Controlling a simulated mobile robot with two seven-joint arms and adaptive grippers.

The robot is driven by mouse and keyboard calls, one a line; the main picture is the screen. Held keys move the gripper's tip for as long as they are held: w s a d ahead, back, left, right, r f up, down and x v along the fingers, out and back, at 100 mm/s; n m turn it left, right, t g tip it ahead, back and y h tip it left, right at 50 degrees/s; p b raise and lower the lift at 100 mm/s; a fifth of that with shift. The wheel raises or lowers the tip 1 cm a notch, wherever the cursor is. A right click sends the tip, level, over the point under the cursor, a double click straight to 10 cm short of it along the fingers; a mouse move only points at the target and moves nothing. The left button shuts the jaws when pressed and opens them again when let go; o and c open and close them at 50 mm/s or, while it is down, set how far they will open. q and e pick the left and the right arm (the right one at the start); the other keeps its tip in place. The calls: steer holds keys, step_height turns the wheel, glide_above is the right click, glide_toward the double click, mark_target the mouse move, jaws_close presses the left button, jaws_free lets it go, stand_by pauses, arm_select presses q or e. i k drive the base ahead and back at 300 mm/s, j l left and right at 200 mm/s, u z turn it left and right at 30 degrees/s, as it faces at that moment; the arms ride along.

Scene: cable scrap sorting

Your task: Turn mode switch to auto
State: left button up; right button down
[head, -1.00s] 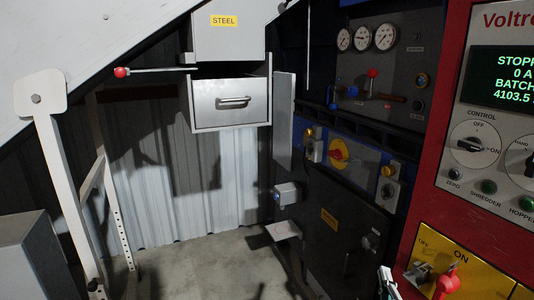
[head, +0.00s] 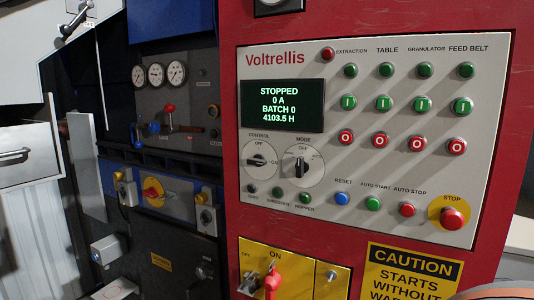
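The mode switch (head: 302,167) is a black rotary knob on a round white dial, under the word MODE on the Voltrellis control panel (head: 375,233). Its bar stands roughly upright, towards the OFF mark at the top of the dial. The other dial marks are too small to read. The control switch (head: 258,160) is a similar knob just left of it, with its bar lying roughly sideways. The display (head: 283,106) reads STOPPED, 0 A, BATCH 0, 4103.5 H. Neither of my grippers is in view, and nothing touches the mode switch.
A red stop button (head: 452,218) on a yellow disc sits at the panel's lower right. Green and red push buttons fill the panel's right half. A red-handled switch (head: 270,281) juts from the yellow plate below. The space before the dials looks clear.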

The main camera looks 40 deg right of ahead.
mark_target(302, 167)
steer(key=z, duration=1.7)
